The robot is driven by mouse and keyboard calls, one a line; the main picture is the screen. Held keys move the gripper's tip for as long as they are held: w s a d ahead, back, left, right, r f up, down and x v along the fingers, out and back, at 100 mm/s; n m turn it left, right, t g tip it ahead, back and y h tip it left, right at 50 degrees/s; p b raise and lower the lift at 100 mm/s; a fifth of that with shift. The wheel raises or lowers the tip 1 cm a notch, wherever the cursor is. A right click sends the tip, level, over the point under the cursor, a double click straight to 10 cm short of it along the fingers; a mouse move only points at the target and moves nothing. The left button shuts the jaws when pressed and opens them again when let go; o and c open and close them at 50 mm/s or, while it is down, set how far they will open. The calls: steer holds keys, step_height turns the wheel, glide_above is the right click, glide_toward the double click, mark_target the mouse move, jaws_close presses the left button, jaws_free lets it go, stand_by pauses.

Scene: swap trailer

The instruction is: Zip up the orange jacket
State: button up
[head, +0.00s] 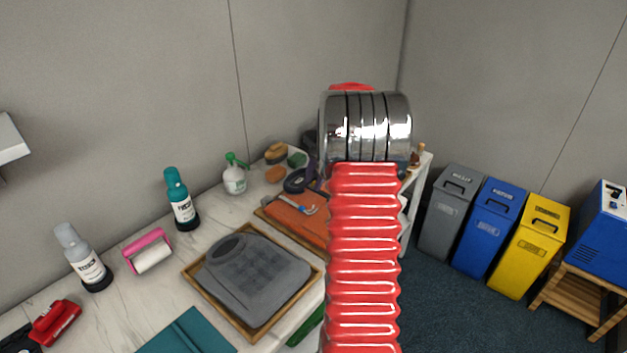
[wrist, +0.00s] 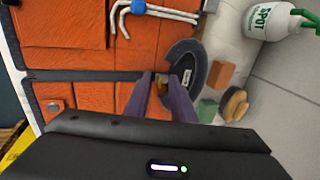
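The orange jacket (head: 297,218) lies flat on a wooden tray on the bench, partly hidden behind my red arm. In the wrist view the jacket (wrist: 65,30) fills the upper left, with a dark band (wrist: 85,76) running across it toward my fingers. My gripper (wrist: 161,77) has two purple fingers, apart, at the right end of that band. A small gold-coloured piece (wrist: 163,88) shows between them; I cannot tell whether they touch it. In the head view the gripper is mostly hidden behind the arm.
A tray with a grey garment (head: 255,280) stands left of the jacket. Bins (head: 490,228) stand right.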

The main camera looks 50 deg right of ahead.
steer(key=shift+c, duration=0.5)
jaws_close()
stand_by(1.0)
